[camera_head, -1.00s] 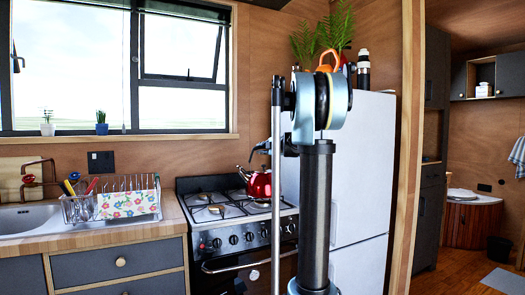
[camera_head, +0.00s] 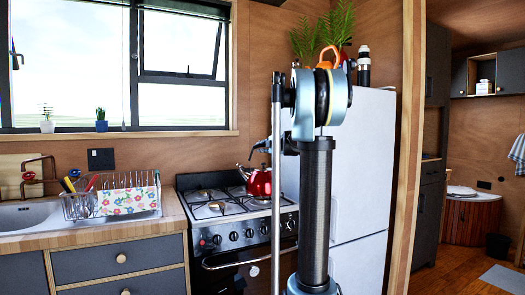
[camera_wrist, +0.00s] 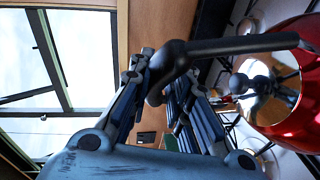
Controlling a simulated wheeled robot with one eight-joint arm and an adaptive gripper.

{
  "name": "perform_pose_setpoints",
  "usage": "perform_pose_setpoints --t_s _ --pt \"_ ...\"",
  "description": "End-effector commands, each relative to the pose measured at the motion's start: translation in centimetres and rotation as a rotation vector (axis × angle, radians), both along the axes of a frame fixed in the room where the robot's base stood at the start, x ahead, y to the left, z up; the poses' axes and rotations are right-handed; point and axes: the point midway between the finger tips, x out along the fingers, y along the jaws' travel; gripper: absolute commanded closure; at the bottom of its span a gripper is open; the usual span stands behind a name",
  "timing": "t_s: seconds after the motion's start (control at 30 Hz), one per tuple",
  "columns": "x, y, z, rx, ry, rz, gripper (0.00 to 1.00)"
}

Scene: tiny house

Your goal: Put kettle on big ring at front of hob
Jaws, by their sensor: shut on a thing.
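The red kettle (camera_head: 260,183) is over the back right part of the hob (camera_head: 222,208), partly behind my arm's upright parts in the head view. I cannot tell whether its base touches the hob. In the wrist view the shiny red kettle (camera_wrist: 300,95) is at the right edge, with its lid and dark handle (camera_wrist: 235,47). My gripper (camera_wrist: 165,82) is shut on the handle's end. In the head view my gripper (camera_head: 259,147) is small, above the kettle and partly hidden. The front left ring (camera_head: 217,206) is bare; the front right is partly hidden by my arm.
A white fridge (camera_head: 352,170) stands right of the hob, behind my arm. A dish rack (camera_head: 112,198) with a flowered cloth stands on the wooden counter (camera_head: 110,232) at left, beside the sink (camera_head: 30,216). The window (camera_head: 185,75) is behind.

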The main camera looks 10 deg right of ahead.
Motion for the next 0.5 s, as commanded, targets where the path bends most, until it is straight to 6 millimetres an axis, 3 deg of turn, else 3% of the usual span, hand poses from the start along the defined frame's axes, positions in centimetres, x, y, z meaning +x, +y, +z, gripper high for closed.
perform_pose_setpoints --t_s 0.23,0.27,0.33,0.5 --pt "0.04 0.02 -0.24 0.001 -0.001 0.0 1.0" --pt "0.03 0.02 -0.24 0.001 -0.001 0.0 0.78" --pt "0.03 0.03 -0.24 0.001 -0.001 0.0 0.62" --pt "0.03 0.11 -0.28 0.0 0.0 0.001 0.59"
